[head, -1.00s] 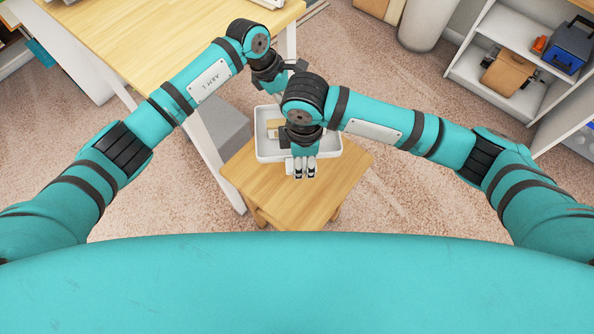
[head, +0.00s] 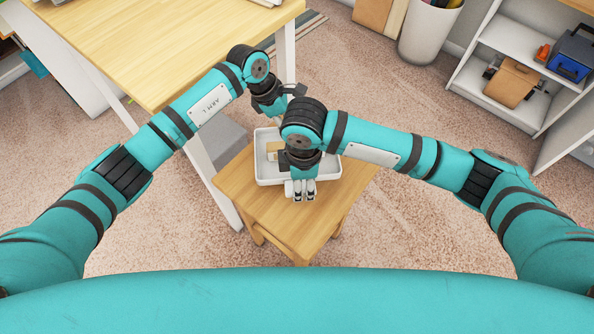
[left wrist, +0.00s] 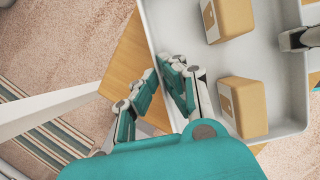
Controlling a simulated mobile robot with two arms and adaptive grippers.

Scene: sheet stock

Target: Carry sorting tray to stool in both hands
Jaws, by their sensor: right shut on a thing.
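The white sorting tray (head: 262,172) is over the far part of the wooden stool (head: 300,225); I cannot tell whether it touches the top. Tan blocks (left wrist: 240,105) with pale faces lie in it. My right gripper (head: 301,190) is shut on the tray's near wall in the head view. My left gripper (left wrist: 165,68) has its fingers on either side of the tray's wall in the left wrist view, tips close together on it; in the head view its fingertips are hidden. Part of my right gripper also shows in the left wrist view (left wrist: 300,38).
A wooden table (head: 150,50) with white legs stands close to the stool on the left, a grey box (head: 220,140) beneath it. A white shelf (head: 510,90) and a white bin (head: 430,35) are at the back right. Carpet is free right of the stool.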

